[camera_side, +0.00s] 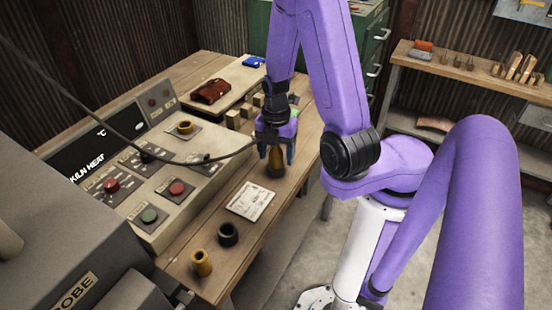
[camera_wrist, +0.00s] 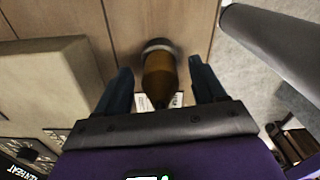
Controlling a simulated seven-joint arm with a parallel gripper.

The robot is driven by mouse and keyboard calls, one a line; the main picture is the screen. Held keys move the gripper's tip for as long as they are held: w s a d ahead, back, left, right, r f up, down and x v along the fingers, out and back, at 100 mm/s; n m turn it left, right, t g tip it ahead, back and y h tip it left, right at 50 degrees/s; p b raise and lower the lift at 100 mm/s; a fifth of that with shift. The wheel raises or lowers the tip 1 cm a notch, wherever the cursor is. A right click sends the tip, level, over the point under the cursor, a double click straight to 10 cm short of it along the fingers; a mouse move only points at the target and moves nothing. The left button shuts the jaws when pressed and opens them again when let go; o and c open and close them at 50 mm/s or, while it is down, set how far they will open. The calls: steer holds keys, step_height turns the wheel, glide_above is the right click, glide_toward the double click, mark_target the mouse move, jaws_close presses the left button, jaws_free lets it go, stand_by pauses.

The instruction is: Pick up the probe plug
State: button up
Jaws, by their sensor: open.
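The likely probe plug (camera_side: 276,158) is a brown, tapered piece with a dark lower end, upright on the wooden bench under my gripper. In the wrist view the same brown piece (camera_wrist: 159,78) shows with a grey collar at its far end. My gripper (camera_side: 275,150) is open above and around it, with one blue finger on each side. In the wrist view my gripper (camera_wrist: 163,85) shows gaps between both fingers and the piece. A dark cable (camera_side: 165,154) runs from the upper left to the gripper; its joint with the plug is hidden.
A control panel (camera_side: 125,160) with buttons and knobs stands left of the plug. A paper card (camera_side: 251,200), a black ring (camera_side: 228,234) and a brass cylinder (camera_side: 202,263) are on the bench nearer the camera.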

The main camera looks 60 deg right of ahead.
steer(key=shift+f, duration=0.5)
steer(key=c, duration=1.1)
steer(key=shift+r, duration=0.15)
